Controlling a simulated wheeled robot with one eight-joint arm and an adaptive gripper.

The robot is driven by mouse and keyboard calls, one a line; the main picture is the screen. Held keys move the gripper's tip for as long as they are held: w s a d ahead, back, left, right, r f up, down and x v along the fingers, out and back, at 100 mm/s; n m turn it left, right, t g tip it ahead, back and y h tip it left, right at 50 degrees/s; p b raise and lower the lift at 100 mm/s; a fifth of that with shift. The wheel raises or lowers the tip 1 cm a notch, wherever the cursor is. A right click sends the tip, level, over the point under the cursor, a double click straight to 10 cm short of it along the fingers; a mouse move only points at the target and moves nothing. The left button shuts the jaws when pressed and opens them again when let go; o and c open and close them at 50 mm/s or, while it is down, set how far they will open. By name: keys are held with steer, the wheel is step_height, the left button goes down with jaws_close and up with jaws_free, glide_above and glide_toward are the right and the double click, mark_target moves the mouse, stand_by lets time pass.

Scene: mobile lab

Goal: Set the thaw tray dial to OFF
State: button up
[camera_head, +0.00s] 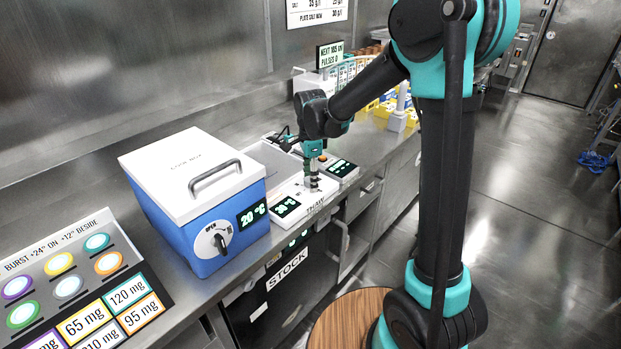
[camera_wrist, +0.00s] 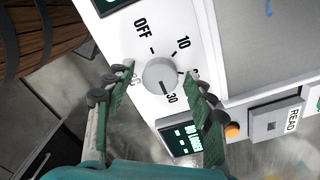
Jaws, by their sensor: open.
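The thaw tray (camera_head: 312,203) is a white unit on the steel bench, with a lit display (camera_head: 286,207) on its front. In the wrist view its white panel (camera_wrist: 121,45) carries a round grey dial (camera_wrist: 160,74) with marks OFF, 10 and 30; other marks are partly hidden by the fingers. The dial's dark pointer line is toward 30. My gripper (camera_wrist: 160,72) is open, with one green-padded finger on each side of the dial. I cannot tell whether either finger touches it. In the head view my gripper (camera_head: 313,184) points down over the panel and hides the dial.
A blue box with a white lid (camera_head: 185,165) and a front knob stands left of the tray. A small unit with a display (camera_head: 341,168) sits right of it; the wrist view shows its READ button (camera_wrist: 272,124) and orange button (camera_wrist: 232,131). A wooden round top (camera_head: 350,318) is below.

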steer(key=shift+c, duration=0.2)
steer(key=c, duration=1.1)
